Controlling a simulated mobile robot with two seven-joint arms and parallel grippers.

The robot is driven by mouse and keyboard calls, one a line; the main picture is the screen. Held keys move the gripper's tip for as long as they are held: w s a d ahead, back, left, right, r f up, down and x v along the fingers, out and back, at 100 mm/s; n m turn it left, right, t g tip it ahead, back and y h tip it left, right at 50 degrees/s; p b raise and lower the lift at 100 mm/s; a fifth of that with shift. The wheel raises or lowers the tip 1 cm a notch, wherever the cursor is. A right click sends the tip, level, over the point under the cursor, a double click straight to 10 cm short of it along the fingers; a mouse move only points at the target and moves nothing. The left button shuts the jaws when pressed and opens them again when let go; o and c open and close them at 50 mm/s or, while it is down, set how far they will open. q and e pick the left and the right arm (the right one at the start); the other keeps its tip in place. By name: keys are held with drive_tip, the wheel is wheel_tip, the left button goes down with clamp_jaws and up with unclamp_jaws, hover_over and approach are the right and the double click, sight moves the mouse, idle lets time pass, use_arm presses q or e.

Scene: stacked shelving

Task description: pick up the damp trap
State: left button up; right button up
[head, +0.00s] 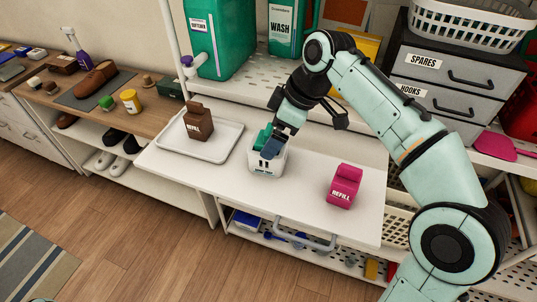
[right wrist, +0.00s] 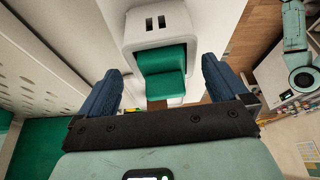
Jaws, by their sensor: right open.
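The damp trap (head: 267,166) is a small white tub with a green top and dark slots, upright on the white pull-out shelf (head: 315,212). In the right wrist view the damp trap (right wrist: 158,24) lies straight ahead, its green part (right wrist: 165,72) between the fingers. My right gripper (head: 269,147) is pointing down at the top of the tub, partly covering it. Its blue fingers (right wrist: 161,76) are open, one on each side of the green part, with a visible gap on both sides. My left gripper is not in view.
A brown bottle (head: 198,122) stands in a white tray (head: 218,148) to the left. A pink refill pack (head: 344,187) stands to the right. A perforated shelf (head: 247,88) with a green softener jug (head: 222,40) is behind. The shelf front is clear.

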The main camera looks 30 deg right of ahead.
drive_tip(key=x, duration=0.4)
drive_tip(key=shift+s+a+f+b, duration=0.1)
drive_tip(key=shift+a+f+b, duration=0.05)
drive_tip(key=shift+f+b, duration=0.25)
drive_tip(key=shift+r, duration=0.1)
drive_tip(key=c, duration=0.8)
